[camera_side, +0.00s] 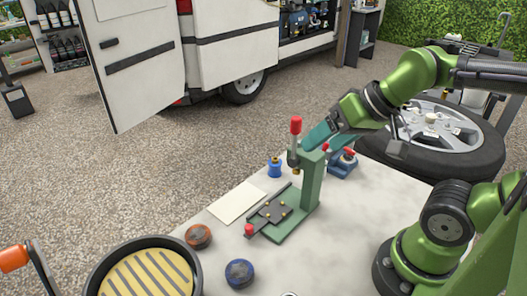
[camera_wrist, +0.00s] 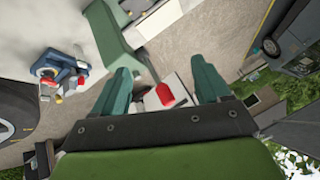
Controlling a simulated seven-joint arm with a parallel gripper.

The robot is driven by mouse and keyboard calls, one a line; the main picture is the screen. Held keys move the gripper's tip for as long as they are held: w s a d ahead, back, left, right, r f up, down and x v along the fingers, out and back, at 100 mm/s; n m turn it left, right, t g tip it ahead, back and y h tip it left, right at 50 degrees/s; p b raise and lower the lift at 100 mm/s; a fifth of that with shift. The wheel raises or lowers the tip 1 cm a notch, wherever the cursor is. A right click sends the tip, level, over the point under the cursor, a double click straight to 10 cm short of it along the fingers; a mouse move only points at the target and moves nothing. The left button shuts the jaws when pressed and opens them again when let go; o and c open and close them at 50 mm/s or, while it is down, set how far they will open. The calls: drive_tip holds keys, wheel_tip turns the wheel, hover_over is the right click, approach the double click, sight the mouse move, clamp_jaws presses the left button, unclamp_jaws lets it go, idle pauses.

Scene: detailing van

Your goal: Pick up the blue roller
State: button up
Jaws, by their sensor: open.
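A small blue cylinder (camera_side: 274,169) with a brass-coloured top stands on the table behind the paper sheet; it is the closest match to a blue roller, but I cannot tell for sure. I cannot make it out in the wrist view. My gripper (camera_side: 309,141) is raised beside the top of the green press, to the right of the blue cylinder and above it. In the wrist view my gripper (camera_wrist: 160,68) has its two teal fingers apart, with nothing held. The press's red handle (camera_wrist: 172,95) shows between the fingers, but contact cannot be told.
The green press (camera_side: 308,182), with a red-topped lever (camera_side: 296,125), stands close to my gripper. A blue fixture (camera_side: 343,163) is at its right. Two round tins, orange-topped (camera_side: 198,236) and blue (camera_side: 239,273), and a grated bucket (camera_side: 150,275) are at the front. The white sheet (camera_side: 237,202) lies flat.

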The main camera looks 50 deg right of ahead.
wheel_tip(320, 180, up, 5)
drive_tip(key=n+g+h, duration=0.1)
drive_tip(key=n+g, duration=0.2)
drive_tip(key=n, duration=0.3)
hover_over(276, 159)
drive_tip(key=s+d, duration=0.1)
drive_tip(key=s, duration=0.4)
drive_tip(key=shift+n, duration=0.3)
drive_tip(key=s+x, duration=0.1)
drive_tip(key=x, duration=0.6)
drive_tip(key=s+f+x, duration=0.1)
drive_tip(key=s+x, duration=0.1)
drive_tip(key=x, duration=0.6)
drive_tip(key=s+d+x, duration=0.1)
drive_tip(key=x, duration=0.6)
drive_tip(key=shift+s+f, duration=0.15)
drive_tip(key=shift+f, duration=0.5)
drive_tip(key=shift+x, duration=3.05)
drive_tip(key=shift+d, duration=0.1)
drive_tip(key=shift+c, duration=0.2)
drive_tip(key=c, duration=1)
